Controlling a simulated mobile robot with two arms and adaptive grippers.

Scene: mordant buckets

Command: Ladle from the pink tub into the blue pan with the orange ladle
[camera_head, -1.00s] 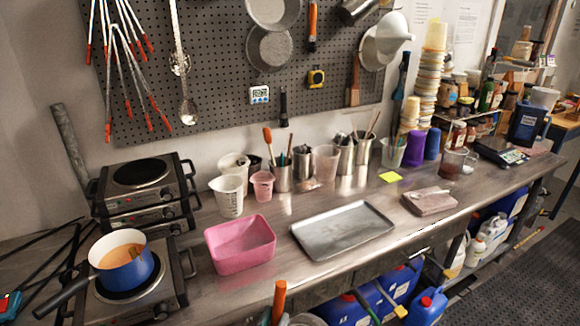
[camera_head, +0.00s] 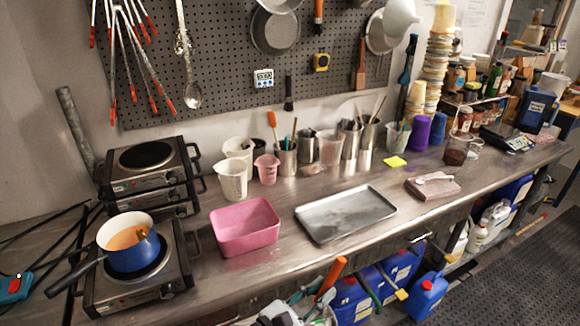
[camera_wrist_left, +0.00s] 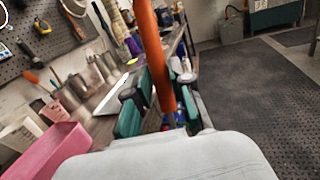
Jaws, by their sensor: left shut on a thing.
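The pink tub (camera_head: 245,240) stands on the bench left of the metal tray; its near wall also shows in the left wrist view (camera_wrist_left: 50,152). The blue pan (camera_head: 140,258), holding orange liquid, sits on the front hotplate at the left. My left gripper (camera_head: 314,298) is low at the bench's front edge, right of and nearer than the tub. It is shut on the orange ladle's handle (camera_head: 331,275). In the left wrist view the handle (camera_wrist_left: 150,55) rises between the green-padded fingers (camera_wrist_left: 160,103). The ladle's bowl cannot be made out. My right gripper is not in view.
A metal tray (camera_head: 345,213) lies right of the tub. White jugs (camera_head: 231,180), a small pink cup (camera_head: 267,168) and tool holders stand behind. Stacked hotplates (camera_head: 150,165) stand behind the pan, whose dark handle (camera_head: 75,278) points front left. Blue jugs (camera_head: 427,295) sit below the bench.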

